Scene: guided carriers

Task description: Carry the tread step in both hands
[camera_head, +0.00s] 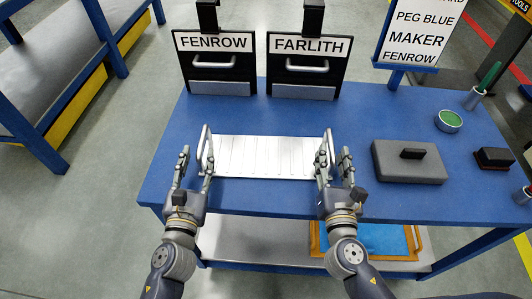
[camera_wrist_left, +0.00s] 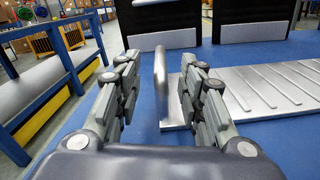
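The tread step (camera_head: 265,157) is a silver ribbed plate with an upright bar handle at each end. It lies flat on the blue table (camera_head: 240,202). My left gripper (camera_head: 195,163) is open at its left end. In the left wrist view, the left handle (camera_wrist_left: 160,85) stands in the gap between the two open fingers (camera_wrist_left: 158,95), with space on both sides. The plate (camera_wrist_left: 270,85) runs off to the right there. My right gripper (camera_head: 335,163) is open at the right handle (camera_head: 330,146). Its fingers partly hide that handle, and I cannot tell whether they touch it.
Two black carriers labelled FENROW (camera_head: 215,75) and FARLITH (camera_head: 302,76) stand behind the step. A sign (camera_head: 420,32) stands at the back right. A grey case (camera_head: 408,162), a green-filled bowl (camera_head: 448,121) and a dark block (camera_head: 494,158) are on the right.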

